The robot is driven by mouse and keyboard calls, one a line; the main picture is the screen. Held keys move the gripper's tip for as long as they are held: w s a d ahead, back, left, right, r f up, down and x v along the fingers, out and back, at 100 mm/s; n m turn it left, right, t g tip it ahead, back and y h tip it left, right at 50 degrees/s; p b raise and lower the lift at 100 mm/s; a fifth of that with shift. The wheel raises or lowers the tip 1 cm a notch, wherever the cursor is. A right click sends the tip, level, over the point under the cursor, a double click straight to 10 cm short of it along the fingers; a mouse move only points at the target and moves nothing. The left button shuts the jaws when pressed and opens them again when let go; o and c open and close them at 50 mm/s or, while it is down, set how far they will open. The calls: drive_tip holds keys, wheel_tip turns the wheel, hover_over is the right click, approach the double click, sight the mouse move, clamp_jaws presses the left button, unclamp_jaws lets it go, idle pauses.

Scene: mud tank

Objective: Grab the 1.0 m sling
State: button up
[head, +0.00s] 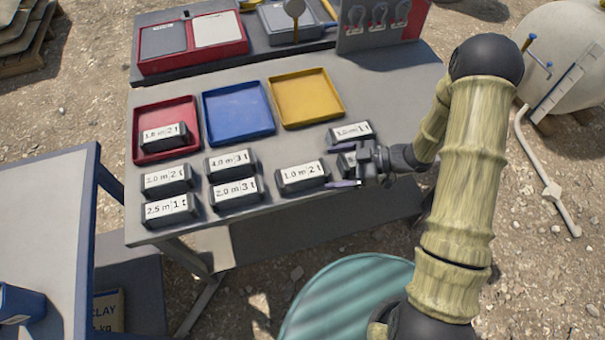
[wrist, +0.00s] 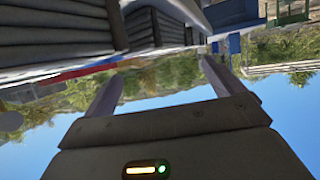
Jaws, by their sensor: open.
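The sling labelled 1.0 m 2t (head: 302,176) is a dark bundle with a white label, lying on the grey table near its front edge. My gripper (head: 347,171) is open just to its right, with one finger close to the sling's right end. I cannot tell whether they touch.
Other slings lie close by: 4.0 m 3t (head: 230,163), 2.0 m 3t (head: 235,191), 2.5 m 1t (head: 170,209). The red tray (head: 150,115) holds one sling. The blue tray (head: 239,110) and yellow tray (head: 306,97) are empty. A panel (head: 375,35) stands behind.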

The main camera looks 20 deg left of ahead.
sight(304, 171)
drive_tip(key=shift+x, duration=1.2)
drive_tip(key=p+x, duration=0.1)
drive_tip(key=x, duration=0.4)
drive_tip(key=c, duration=1.3)
